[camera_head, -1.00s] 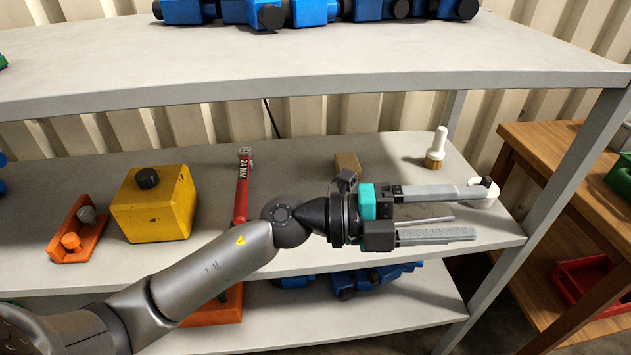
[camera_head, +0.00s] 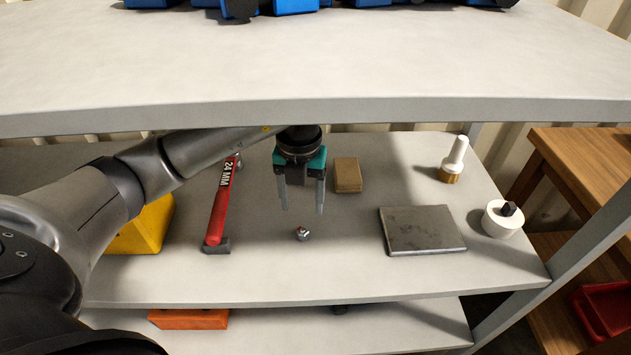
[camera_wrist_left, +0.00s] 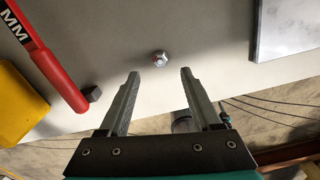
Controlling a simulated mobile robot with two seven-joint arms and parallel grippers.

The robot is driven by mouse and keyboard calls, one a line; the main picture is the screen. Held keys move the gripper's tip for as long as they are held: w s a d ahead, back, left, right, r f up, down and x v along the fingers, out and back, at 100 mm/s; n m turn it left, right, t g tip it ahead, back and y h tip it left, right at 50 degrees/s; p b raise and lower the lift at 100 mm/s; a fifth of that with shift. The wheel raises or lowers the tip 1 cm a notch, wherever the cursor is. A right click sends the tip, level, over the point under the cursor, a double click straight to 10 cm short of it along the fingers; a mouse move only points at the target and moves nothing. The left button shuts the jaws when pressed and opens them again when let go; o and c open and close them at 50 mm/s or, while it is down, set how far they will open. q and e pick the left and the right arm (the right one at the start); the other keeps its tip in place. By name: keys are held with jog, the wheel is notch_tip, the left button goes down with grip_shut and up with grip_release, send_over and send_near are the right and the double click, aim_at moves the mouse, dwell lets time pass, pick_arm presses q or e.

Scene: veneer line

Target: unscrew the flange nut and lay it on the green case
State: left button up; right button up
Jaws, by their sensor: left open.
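A small shiny metal nut (camera_head: 302,234) sits on the middle shelf; it also shows in the left wrist view (camera_wrist_left: 160,58). I cannot tell whether it is on a stud. My left gripper (camera_head: 301,210) points down at the shelf, open and empty. In the left wrist view the fingertips (camera_wrist_left: 160,74) are spread apart, with the nut just beyond them and lined up with the gap. I see no green case in the current views. My right gripper is not in view.
A red 24 MM wrench (camera_head: 218,210) and a yellow box (camera_head: 140,230) lie left of the nut. A grey plate (camera_head: 422,231), brown block (camera_head: 347,175), white-handled brush (camera_head: 454,160) and white round part (camera_head: 502,219) stand right. The upper shelf (camera_head: 330,75) overhangs the arm.

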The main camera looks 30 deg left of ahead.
aim_at(303, 229)
pick_arm(q)
jog(key=f, duration=0.3)
jog(key=shift+s+f+b, duration=0.2)
jog(key=shift+s+b, duration=0.1)
notch_tip(303, 229, down, 4)
jog(key=shift+r+b, duration=0.15)
jog(key=shift+b, duration=0.15)
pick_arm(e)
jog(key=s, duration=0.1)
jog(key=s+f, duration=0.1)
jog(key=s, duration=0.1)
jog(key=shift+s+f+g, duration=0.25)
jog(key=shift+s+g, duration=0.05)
pick_arm(q)
jog(key=shift+w, duration=0.1)
grip_shut()
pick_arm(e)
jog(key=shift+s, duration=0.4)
